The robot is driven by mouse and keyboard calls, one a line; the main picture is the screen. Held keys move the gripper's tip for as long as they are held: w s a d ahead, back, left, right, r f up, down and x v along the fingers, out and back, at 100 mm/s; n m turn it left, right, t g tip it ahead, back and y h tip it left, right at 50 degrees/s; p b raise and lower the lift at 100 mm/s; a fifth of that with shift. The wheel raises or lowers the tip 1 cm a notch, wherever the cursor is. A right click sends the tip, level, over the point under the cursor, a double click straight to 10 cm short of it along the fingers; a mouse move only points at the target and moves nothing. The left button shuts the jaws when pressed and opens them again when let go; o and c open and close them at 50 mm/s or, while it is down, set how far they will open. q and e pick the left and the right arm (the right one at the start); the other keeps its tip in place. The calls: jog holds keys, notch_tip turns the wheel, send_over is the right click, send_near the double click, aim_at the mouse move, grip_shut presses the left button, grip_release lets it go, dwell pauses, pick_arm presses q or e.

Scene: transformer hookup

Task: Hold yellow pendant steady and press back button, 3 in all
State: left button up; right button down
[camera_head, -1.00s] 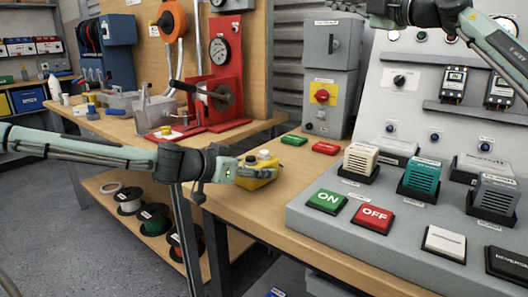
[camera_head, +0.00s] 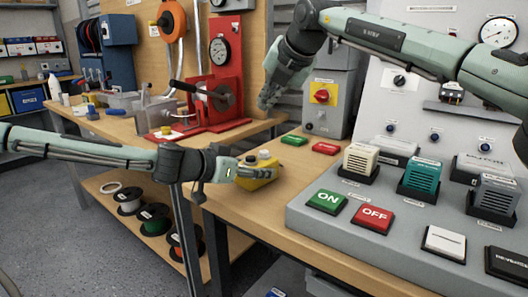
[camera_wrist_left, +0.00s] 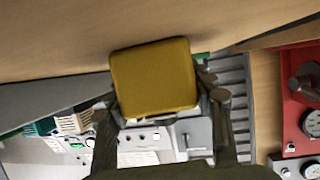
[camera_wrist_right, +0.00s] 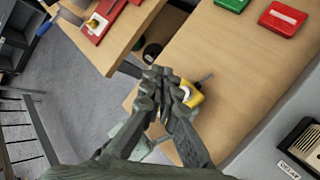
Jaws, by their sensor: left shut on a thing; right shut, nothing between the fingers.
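The yellow pendant (camera_head: 257,172) sits at the left edge of the wooden bench, with pale buttons on its top. My left gripper (camera_head: 240,170) is shut on it from the left. In the left wrist view the yellow pendant (camera_wrist_left: 154,78) lies between the fingers. My right gripper (camera_head: 268,98) is shut and empty, above and behind the pendant in the head view, fingers pointing down. In the right wrist view its closed fingertips (camera_wrist_right: 160,80) partly cover the pendant (camera_wrist_right: 192,94). Which button is the back one I cannot tell there.
A green block (camera_head: 294,140) and a red block (camera_head: 326,148) lie behind the pendant. The grey console (camera_head: 300,205) with ON and OFF buttons stands to the right. A grey box with a red knob (camera_head: 322,95) is behind. Bench between pendant and console is clear.

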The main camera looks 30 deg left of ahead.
aim_at(266, 152)
jog(key=shift+f, duration=0.1)
jog(key=shift+f, duration=4.3)
jog(key=shift+f, duration=0.1)
jog(key=shift+f, duration=0.3)
jog(key=shift+f, duration=0.5)
jog(key=shift+r, duration=3.4)
